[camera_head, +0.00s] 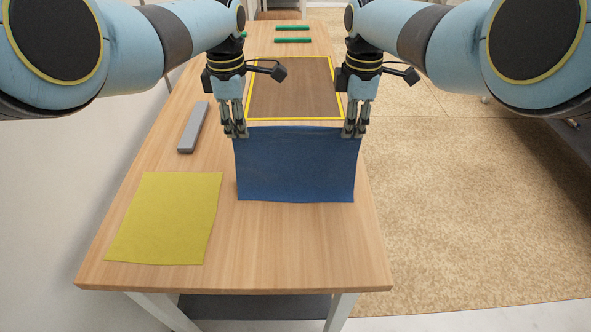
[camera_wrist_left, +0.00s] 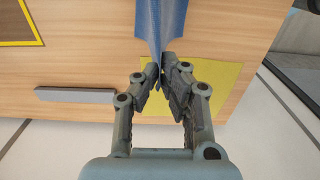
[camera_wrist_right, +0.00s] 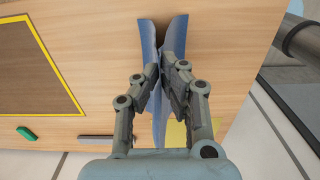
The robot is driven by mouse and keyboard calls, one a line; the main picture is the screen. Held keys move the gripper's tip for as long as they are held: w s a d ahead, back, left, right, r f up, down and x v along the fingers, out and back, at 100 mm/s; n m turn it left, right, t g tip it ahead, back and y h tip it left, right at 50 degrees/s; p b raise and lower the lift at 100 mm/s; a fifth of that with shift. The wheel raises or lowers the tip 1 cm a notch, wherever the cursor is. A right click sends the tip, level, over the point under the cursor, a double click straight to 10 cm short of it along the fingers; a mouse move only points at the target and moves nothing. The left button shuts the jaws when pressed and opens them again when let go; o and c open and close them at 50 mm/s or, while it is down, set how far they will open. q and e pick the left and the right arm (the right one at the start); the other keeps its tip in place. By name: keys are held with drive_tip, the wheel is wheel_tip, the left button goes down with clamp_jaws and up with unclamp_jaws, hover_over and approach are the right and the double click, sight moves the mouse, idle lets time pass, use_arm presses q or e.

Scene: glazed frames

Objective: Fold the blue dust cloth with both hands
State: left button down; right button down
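The blue dust cloth (camera_head: 296,168) hangs upright between my two grippers in the head view, its upper edge level with their fingertips. Its lower edge is at or close to the wooden table; I cannot tell if it touches. My left gripper (camera_head: 237,133) is shut on the cloth's upper left corner. In the left wrist view the blue cloth (camera_wrist_left: 160,25) runs in between the fingertips (camera_wrist_left: 161,72). My right gripper (camera_head: 353,132) is shut on the upper right corner. In the right wrist view the cloth (camera_wrist_right: 150,45) shows on both sides of the fingers (camera_wrist_right: 160,72).
A yellow cloth (camera_head: 165,218) lies flat at the near left of the table (camera_head: 290,265). A grey bar (camera_head: 193,127) lies along the left edge. A yellow-bordered brown area (camera_head: 293,88) is behind the blue cloth. Green pieces (camera_head: 293,40) lie at the far end.

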wheel_tip(320, 180, up, 7)
drive_tip(key=p, duration=0.5)
drive_tip(key=shift+p, duration=0.4)
